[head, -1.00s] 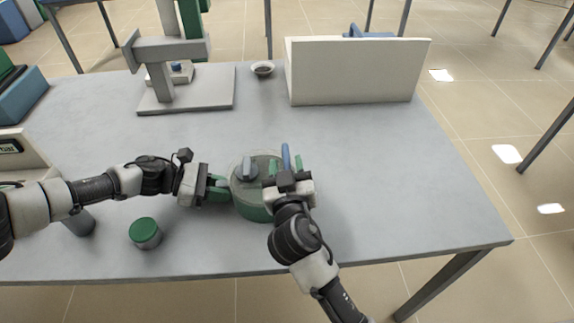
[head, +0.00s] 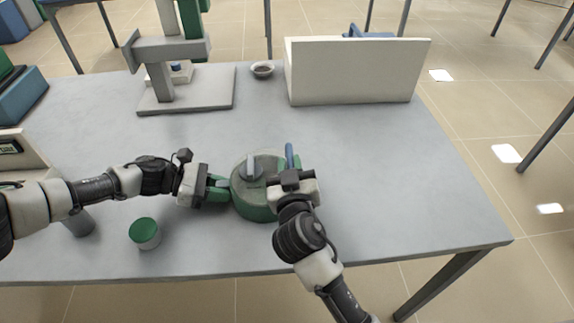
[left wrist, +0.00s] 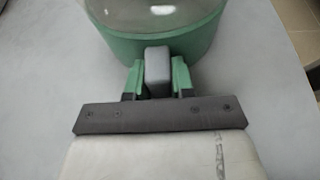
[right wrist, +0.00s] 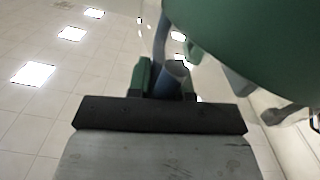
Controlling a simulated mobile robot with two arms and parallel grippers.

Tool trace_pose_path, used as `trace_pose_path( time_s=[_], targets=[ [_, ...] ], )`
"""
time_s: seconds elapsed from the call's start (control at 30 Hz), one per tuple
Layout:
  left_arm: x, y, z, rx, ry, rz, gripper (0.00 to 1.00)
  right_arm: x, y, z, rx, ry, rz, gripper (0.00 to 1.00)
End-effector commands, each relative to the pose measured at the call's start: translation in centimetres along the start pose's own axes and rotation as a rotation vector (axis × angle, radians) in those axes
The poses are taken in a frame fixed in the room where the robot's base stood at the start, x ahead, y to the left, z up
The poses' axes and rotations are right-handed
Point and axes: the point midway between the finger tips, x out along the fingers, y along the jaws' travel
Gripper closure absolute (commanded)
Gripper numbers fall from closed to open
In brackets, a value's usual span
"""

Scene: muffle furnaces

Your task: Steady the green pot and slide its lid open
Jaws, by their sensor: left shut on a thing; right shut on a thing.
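The round green pot (head: 252,205) stands upright on the table, with a flat grey-green lid (head: 262,162) on top. A grey knob (head: 249,170) rises from the lid. My left gripper (head: 219,188) comes from the left, shut on a grey side lug (left wrist: 157,67) of the pot. My right gripper (head: 291,173) is at the pot's right side, covering part of the pot and lid. It is shut on a blue handle (head: 290,155); the right wrist view shows the handle (right wrist: 168,80) between its fingers. Its fingers are hidden in the head view.
A small green-topped jar (head: 145,234) stands in front of my left arm. A grey stand (head: 187,98), a small bowl (head: 262,69) and a white box-like panel (head: 355,72) are at the back of the table (head: 400,190). The table's right side is clear.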

Motion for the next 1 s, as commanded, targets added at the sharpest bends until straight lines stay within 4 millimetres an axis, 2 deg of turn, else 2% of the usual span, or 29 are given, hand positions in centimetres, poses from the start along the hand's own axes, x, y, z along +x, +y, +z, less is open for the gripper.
trace_pose_path(
  time_s=[1.0],
  targets=[
    [-0.2,0.2,0.0,0.000,0.001,0.005,1.00,0.0,4.2,0.9,-0.007,-0.002,0.004,1.00]
  ],
)
